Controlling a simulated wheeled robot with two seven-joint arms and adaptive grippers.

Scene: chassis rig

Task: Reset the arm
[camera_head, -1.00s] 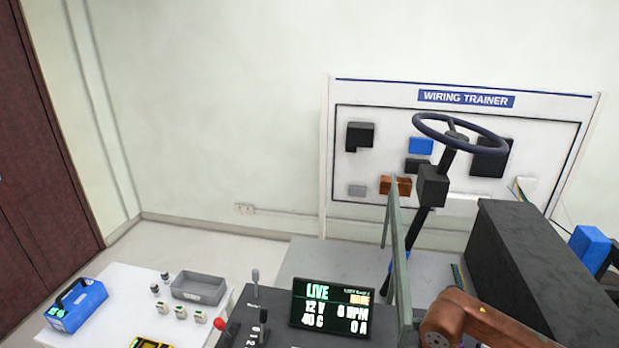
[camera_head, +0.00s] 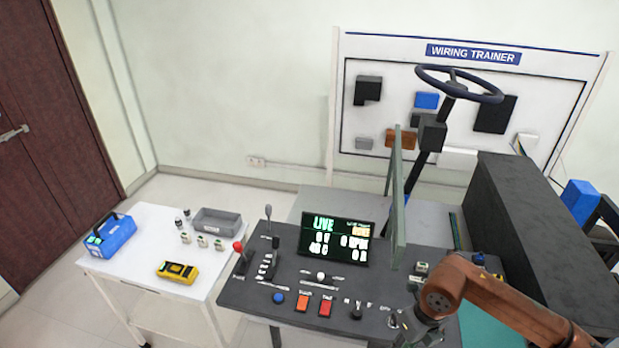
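My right arm (camera_head: 490,300) is orange-brown and reaches in from the lower right. Its dark gripper (camera_head: 425,328) is over the right end of the black control panel (camera_head: 240,290), near the bottom edge. The gripper is small and partly hidden by the arm, so its fingers cannot be made out. My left gripper is not in view. The panel carries a lit display (camera_head: 334,240) reading LIVE, a red-knobbed lever (camera_head: 239,247), an orange button (camera_head: 302,303), a red button (camera_head: 325,307) and a blue knob (camera_head: 278,298).
A white cart (camera_head: 150,290) at left holds a blue device (camera_head: 110,236), a yellow meter (camera_head: 178,271) and a grey bin (camera_head: 217,221). A steering wheel (camera_head: 459,84) stands before the wiring trainer board (camera_head: 345,100).

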